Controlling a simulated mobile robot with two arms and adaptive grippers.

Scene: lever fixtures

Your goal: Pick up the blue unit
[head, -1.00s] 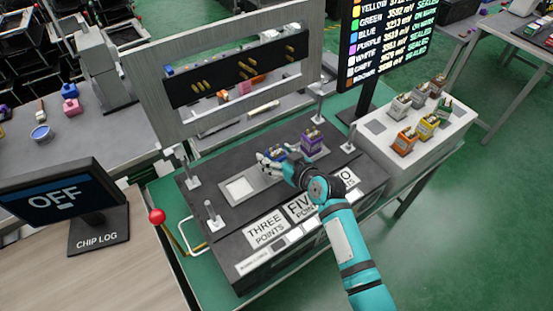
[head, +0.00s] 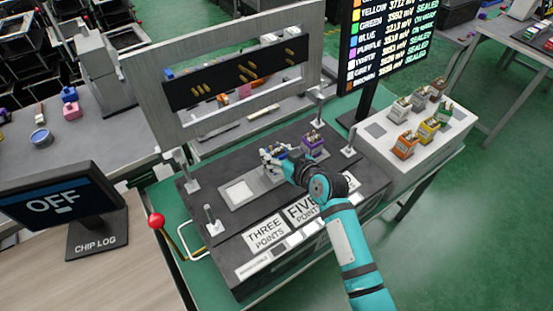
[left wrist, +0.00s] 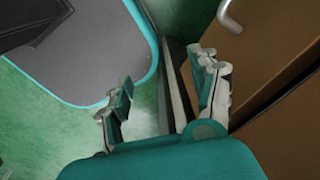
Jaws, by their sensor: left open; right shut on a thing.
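The blue unit (head: 281,152) sits in the middle of the dark fixture's pale strip, left of the purple unit (head: 312,142). My right gripper (head: 275,156) is shut on the blue unit, and its fingers and wrist hide much of it. I cannot tell whether the unit is clear of its seat. My left gripper (left wrist: 162,84) shows in the left wrist view, open and empty, away from the fixture.
An upright grey frame with gold contacts (head: 244,72) stands behind the fixture (head: 225,225). A red-knobbed lever (head: 156,220) is at its left. A white tray (head: 420,155) with several coloured units is at right. The OFF monitor (head: 60,205) stands at left.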

